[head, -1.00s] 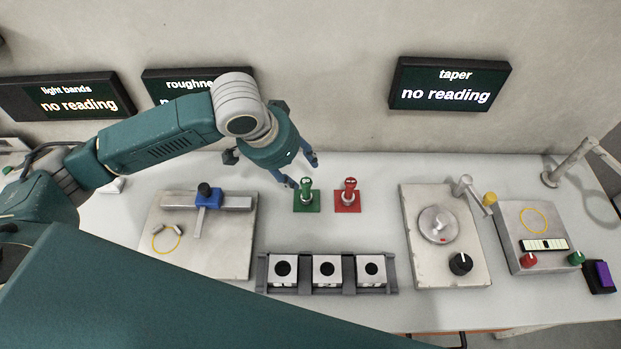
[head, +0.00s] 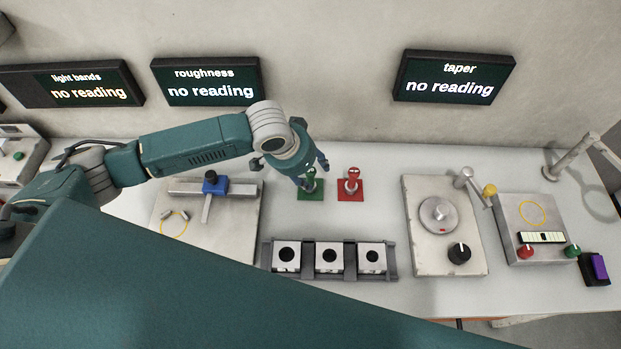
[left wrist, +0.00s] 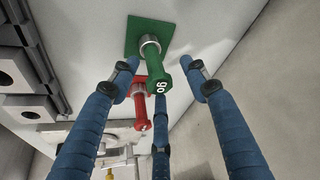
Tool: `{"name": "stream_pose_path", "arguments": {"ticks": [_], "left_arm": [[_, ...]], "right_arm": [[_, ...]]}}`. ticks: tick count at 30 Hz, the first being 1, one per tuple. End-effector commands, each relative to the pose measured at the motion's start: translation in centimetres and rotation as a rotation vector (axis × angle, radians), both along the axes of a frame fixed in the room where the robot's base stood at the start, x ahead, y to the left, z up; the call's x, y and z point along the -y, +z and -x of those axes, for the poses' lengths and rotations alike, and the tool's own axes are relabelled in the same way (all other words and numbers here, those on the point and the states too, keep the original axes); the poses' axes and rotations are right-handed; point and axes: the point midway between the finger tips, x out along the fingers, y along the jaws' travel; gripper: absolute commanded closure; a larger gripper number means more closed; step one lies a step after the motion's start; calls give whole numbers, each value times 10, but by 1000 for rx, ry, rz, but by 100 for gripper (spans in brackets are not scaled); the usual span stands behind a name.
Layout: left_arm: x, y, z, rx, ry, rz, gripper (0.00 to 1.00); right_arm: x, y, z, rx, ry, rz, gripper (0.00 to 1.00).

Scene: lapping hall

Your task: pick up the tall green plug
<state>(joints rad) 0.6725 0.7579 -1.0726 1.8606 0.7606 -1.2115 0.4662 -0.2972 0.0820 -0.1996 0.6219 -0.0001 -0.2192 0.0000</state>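The tall green plug (head: 312,183) stands upright on a green square base at the back of the bench. My right gripper is out of view.
A red plug (head: 352,182) on a red base stands close to the right of the green one. A rack (head: 393,270) with several bored blocks lies in front. Gauge plates stand left (head: 228,230) and right (head: 420,245).

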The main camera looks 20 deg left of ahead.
Motion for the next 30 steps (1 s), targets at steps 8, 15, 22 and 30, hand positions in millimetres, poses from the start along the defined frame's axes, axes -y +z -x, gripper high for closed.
{"name": "stream_pose_path", "arguments": {"ticks": [8, 15, 22, 30], "left_arm": [[0, 0, 0, 0, 1, 0, 100], [0, 1, 0, 1, 0, 0, 100], [1, 13, -1, 2, 0, 2, 100], [1, 70, -2, 9, -1, 3, 100]], "right_arm": [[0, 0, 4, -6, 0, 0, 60], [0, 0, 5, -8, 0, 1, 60], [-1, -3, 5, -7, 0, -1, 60], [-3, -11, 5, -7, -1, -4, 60]]}}
